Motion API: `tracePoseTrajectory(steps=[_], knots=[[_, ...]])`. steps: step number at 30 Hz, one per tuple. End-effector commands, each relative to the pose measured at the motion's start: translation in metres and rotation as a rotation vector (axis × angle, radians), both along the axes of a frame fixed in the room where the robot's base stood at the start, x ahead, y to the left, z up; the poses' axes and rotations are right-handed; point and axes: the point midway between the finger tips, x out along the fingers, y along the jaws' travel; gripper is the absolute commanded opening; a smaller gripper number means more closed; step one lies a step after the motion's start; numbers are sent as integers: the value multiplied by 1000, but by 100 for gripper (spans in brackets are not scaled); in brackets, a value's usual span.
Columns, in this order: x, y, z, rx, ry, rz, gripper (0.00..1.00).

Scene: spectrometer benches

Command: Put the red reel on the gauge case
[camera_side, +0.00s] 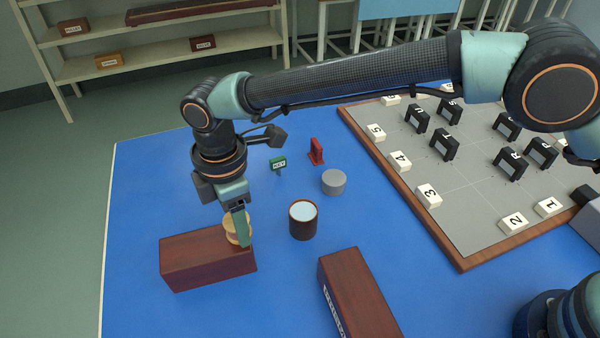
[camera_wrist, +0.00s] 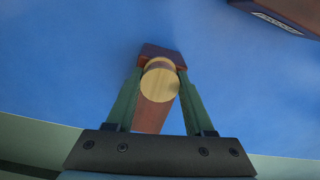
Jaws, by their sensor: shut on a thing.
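A small reel with pale wooden ends (camera_side: 236,227) is between the fingers of my gripper (camera_side: 240,222). Its round top also shows in the wrist view (camera_wrist: 160,85); little of any red winding shows. My gripper in the wrist view (camera_wrist: 159,88) is shut on the reel's sides. A dark red-brown box (camera_side: 205,265) lies under the reel, near the box's right end; whether they touch I cannot tell. A second such box (camera_side: 357,290), with pale lettering on its side, lies to the right and also shows in the wrist view (camera_wrist: 285,12). Which is the gauge case is unreadable.
A grey board (camera_side: 462,205) carries numbered tiles and black frames. The blue mat's left side is clear.

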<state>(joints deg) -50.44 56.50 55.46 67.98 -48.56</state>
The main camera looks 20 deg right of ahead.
Motion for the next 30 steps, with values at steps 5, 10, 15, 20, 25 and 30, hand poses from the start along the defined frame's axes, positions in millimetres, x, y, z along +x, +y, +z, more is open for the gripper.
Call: tracePoseTrajectory(steps=[5,10,15,20,25,30], knots=[[0,0,-1,0,0,0,0],[0,0,-3,-1,1,0,76],[0,0,-3,-1,1,0,83],[0,0,-2,0,0,0,83],[0,0,10,1,-1,0,83],[1,1,42,3,-2,0,83]])
